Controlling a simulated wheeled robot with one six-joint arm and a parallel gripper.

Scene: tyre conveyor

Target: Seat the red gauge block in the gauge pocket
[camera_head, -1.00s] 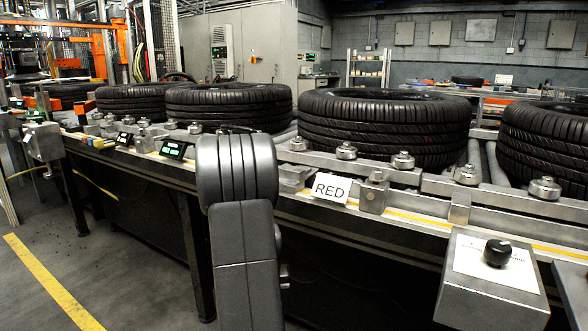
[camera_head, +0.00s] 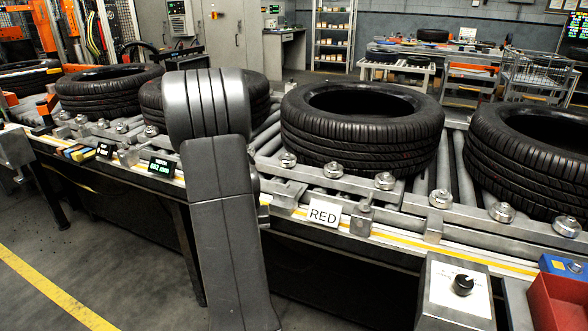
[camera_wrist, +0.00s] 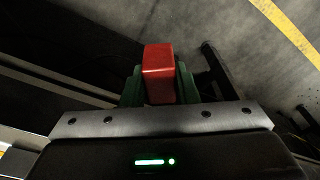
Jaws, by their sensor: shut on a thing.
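The red gauge block (camera_wrist: 158,62) shows in the wrist view, upright between the green fingers of my gripper (camera_wrist: 159,84). The gripper is shut on it, and the block sticks out past the fingertips. Dark floor lies behind and below it. In the head view my arm hides the gripper and the block. A white sign reading RED (camera_head: 324,214) stands on the conveyor's front ledge, right of my arm. Small metal fixtures sit on either side of the sign. I cannot make out the gauge pocket's opening.
Several tyres (camera_head: 362,128) lie on the roller conveyor behind the ledge. Small displays (camera_head: 162,168) and coloured blocks (camera_head: 78,153) sit on the ledge to the left. A knob box (camera_head: 456,291) and a red bin (camera_head: 556,300) stand front right. Floor is clear at the left.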

